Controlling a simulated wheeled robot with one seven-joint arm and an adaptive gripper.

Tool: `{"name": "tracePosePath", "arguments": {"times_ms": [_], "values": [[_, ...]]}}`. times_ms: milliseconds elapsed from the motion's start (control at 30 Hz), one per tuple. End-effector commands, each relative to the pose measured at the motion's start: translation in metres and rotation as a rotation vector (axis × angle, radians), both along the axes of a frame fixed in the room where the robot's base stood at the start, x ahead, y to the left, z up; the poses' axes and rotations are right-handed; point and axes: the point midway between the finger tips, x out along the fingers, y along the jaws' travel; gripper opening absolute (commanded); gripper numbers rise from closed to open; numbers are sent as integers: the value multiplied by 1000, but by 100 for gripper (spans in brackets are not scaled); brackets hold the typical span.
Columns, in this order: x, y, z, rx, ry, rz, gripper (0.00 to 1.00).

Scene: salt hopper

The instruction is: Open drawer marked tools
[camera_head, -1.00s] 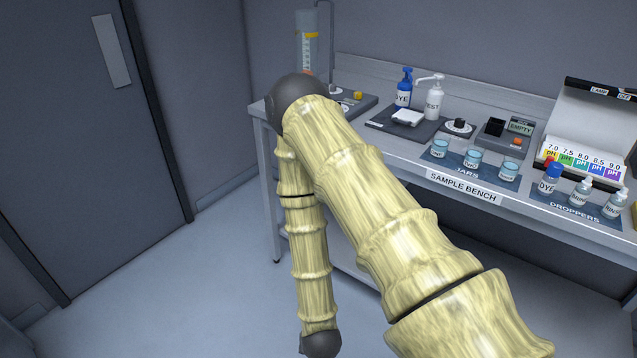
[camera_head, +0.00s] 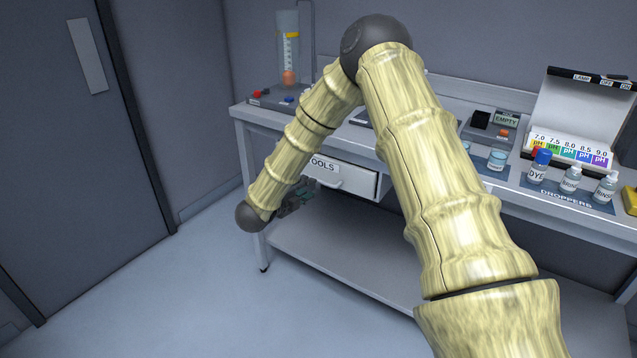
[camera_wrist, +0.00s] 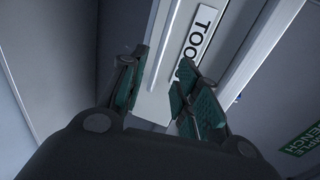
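The drawer marked tools (camera_head: 352,184) hangs under the left part of the bench, its white front and handle partly hidden by my arm. Its label reads "OOLS" in the head view, with the start covered. In the wrist view the drawer front (camera_wrist: 178,30) and its label (camera_wrist: 199,32) lie ahead of my fingers. In the head view my gripper (camera_head: 297,198) is at the drawer's left end, partly behind my arm. I cannot tell whether it touches the drawer.
The bench (camera_head: 560,212) holds a dye bottle (camera_head: 538,166), droppers, a jar (camera_head: 497,160) and a pH chart box (camera_head: 580,120). A lower shelf (camera_head: 345,245) runs below the drawer. A door (camera_head: 75,150) is at left. The floor between is clear.

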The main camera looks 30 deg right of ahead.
Motion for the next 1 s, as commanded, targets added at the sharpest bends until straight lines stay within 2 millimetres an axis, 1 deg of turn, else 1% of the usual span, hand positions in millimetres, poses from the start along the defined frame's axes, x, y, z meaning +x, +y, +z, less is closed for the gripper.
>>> {"name": "tracePosePath", "arguments": {"times_ms": [33, 200, 433, 633, 933, 967, 1000], "values": [[3, -8, -2, 1, 0, -2, 32], [14, -34, -8, -1, 2, -1, 32], [25, -61, -14, -1, 2, 0, 32], [29, -71, -17, 0, 3, 2, 32], [30, -72, -17, 0, 4, 2, 32], [30, -72, -17, 0, 4, 2, 28], [30, -72, -17, 0, 4, 2, 21]]}}
